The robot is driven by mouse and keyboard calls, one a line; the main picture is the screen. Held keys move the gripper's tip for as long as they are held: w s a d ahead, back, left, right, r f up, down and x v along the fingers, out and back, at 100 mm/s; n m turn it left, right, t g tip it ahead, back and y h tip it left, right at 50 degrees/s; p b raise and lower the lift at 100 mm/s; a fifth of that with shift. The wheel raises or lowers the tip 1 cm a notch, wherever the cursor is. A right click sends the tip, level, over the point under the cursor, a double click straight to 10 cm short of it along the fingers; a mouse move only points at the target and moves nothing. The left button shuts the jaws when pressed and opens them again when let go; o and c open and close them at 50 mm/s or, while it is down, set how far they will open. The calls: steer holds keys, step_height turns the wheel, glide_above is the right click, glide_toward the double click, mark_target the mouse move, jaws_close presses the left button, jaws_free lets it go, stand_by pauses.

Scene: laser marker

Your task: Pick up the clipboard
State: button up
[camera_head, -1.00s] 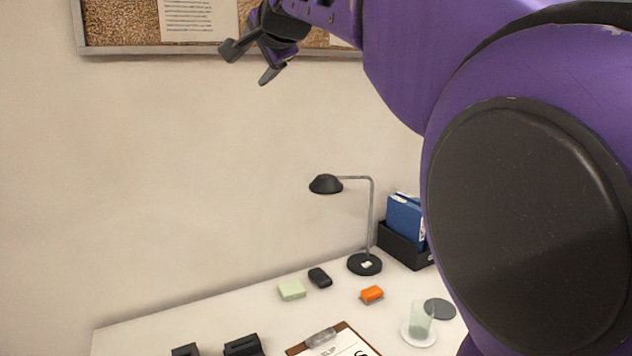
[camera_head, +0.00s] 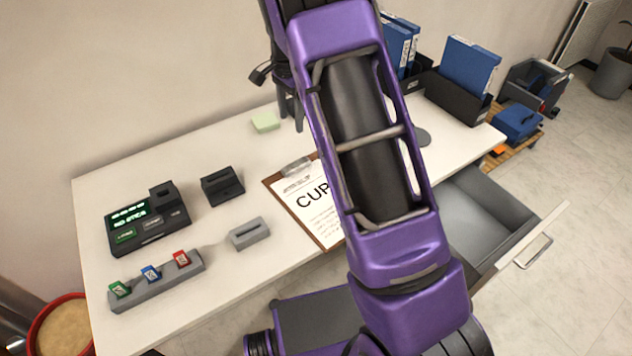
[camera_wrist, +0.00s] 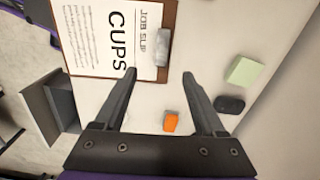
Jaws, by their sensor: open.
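The clipboard (camera_head: 272,184) lies flat on the white table, brown with a metal clip and a white sheet reading "CUPS". My arm hides its right part in the head view. In the wrist view the clipboard (camera_wrist: 172,22) is at the upper left, its clip end toward the middle. My gripper (camera_wrist: 158,74) is open and empty above the table, with the clipboard beyond the left fingertip. In the head view the gripper (camera_head: 291,110) shows partly behind my arm, near the back of the table.
A pale green block (camera_wrist: 243,71), a black object (camera_wrist: 229,104) and an orange block (camera_wrist: 171,121) lie near the fingers. Left of the clipboard are a black holder (camera_head: 222,186), a grey holder (camera_head: 249,233) and a display device (camera_head: 148,222). A drawer (camera_head: 480,220) stands open at right.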

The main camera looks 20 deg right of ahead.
glide_above(296, 164)
steer(key=f, duration=0.7)
steer(key=s+f, duration=0.1)
steer(key=f, duration=0.2)
steer(key=shift+a+f+b, duration=0.2)
steer(key=shift+a+b, duration=0.1)
steer(key=shift+b, duration=0.1)
steer(key=shift+w+d+f, duration=0.1)
steer(key=shift+w+f, duration=0.1)
steer(key=shift+f, duration=0.9)
steer(key=shift+w+d+f, duration=0.1)
steer(key=shift+w+f, duration=0.05)
steer(key=shift+f, duration=0.9)
steer(key=shift+w+d+f, duration=0.1)
steer(key=shift+w+f, duration=0.1)
steer(key=shift+f, duration=0.9)
jaws_close()
steer(key=shift+r, duration=0.1)
